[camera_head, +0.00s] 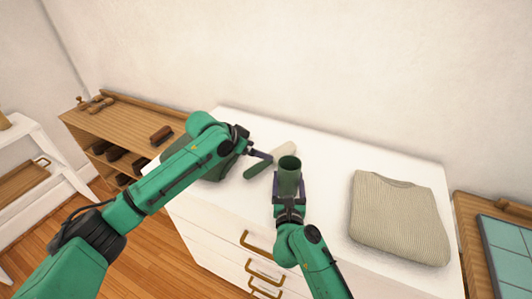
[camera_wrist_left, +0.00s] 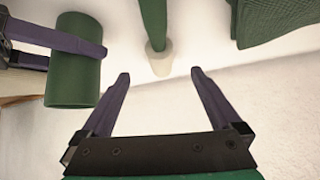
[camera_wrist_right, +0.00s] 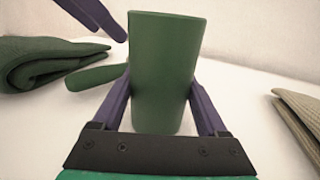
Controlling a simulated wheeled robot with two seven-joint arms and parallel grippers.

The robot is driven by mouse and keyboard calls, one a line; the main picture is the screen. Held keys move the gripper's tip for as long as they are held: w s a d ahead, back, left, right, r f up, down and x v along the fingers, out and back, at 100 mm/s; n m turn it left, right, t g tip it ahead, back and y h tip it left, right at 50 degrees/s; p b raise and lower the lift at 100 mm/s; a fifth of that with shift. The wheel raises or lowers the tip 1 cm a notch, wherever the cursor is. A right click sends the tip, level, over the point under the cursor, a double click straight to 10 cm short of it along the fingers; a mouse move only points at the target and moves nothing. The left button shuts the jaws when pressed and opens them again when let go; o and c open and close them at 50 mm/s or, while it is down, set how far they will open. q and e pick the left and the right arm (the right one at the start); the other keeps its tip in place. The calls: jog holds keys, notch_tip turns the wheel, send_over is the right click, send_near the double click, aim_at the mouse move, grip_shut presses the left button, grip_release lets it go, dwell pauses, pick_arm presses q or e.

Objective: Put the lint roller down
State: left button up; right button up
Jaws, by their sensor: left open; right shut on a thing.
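The lint roller, with a green handle (camera_head: 257,168) and a pale roll (camera_head: 284,149), lies on the white dresser top (camera_head: 325,165). Its handle also shows in the left wrist view (camera_wrist_left: 152,20) and the right wrist view (camera_wrist_right: 92,78). My left gripper (camera_head: 266,157) is open and empty, close to the roller and apart from it in the left wrist view (camera_wrist_left: 160,75). My right gripper (camera_head: 288,190) is shut on a dark green cylindrical cup (camera_head: 290,165), upright beside the roller. The cup hides the roll in the right wrist view.
A folded beige sweater (camera_head: 400,218) lies on the right of the dresser. A folded green cloth (camera_wrist_right: 45,60) lies on its left, partly behind my left arm. A wooden shelf (camera_head: 125,118) with brushes stands left. The dresser's back strip is clear.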

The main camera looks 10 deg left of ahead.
aim_at(274, 156)
pick_arm(q)
jog(key=x, duration=1.1)
jog(key=shift+s+a, duration=0.1)
jog(key=c, duration=1.5)
notch_tip(274, 156, up, 10)
jog(key=shift+f, duration=0.2)
jog(key=shift+s+r, duration=0.1)
jog(key=shift+r, duration=0.15)
jog(key=d+f, duration=0.1)
jog(key=f, duration=0.2)
jog(key=d+f, duration=0.1)
jog(key=f, duration=0.2)
jog(key=s+f, duration=0.1)
jog(key=f, duration=0.3)
jog(key=shift+d, duration=0.4)
